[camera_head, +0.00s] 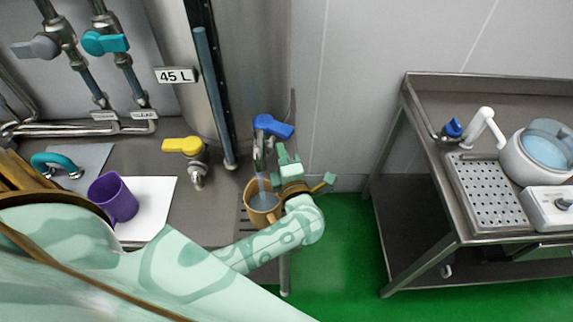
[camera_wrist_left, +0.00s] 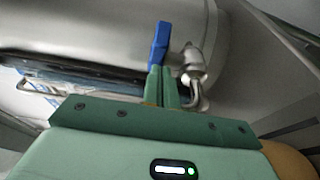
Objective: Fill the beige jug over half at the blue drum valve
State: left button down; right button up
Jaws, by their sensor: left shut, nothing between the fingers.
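The beige jug (camera_head: 250,213) stands under the spout of the blue drum valve (camera_head: 273,126), at the counter's right end. A pale stream runs from the spout into the jug, and liquid shows inside; its exact level is hard to tell. The blue valve handle points to the right. My left gripper (camera_head: 282,152) is shut and empty, just below and right of the handle. In the left wrist view the shut fingers (camera_wrist_left: 162,75) are close to the blue handle (camera_wrist_left: 160,44); contact cannot be told. The jug's edge (camera_wrist_left: 292,160) shows at the lower right. My right gripper is out of view.
A yellow-handled valve (camera_head: 183,145) sits left on the steel drum (camera_head: 255,60) marked 45 L. A steel table (camera_head: 425,190) with a sink tap stands right, across green floor (camera_head: 335,225).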

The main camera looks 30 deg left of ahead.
aim_at(279, 137)
pick_arm(q)
jog(key=shift+x, duration=1.25)
jog(key=shift+d+g, duration=0.1)
jog(key=shift+g, duration=0.2)
jog(key=shift+w+d+n+y+b, duration=0.1)
jog(key=shift+w+n+y+b, duration=0.1)
jog(key=shift+n+y+b, duration=0.15)
jog(key=shift+w+g+y, duration=0.1)
jog(key=shift+g+y, duration=0.15)
jog(key=shift+g, duration=0.25)
jog(key=shift+w+d+n, duration=0.15)
jog(key=shift+w+n, duration=0.1)
jog(key=shift+n, duration=0.2)
jog(key=w+b, duration=0.1)
jog(key=w, duration=0.2)
jog(key=shift+w+d+b, duration=0.2)
jog(key=shift+d+b, duration=0.15)
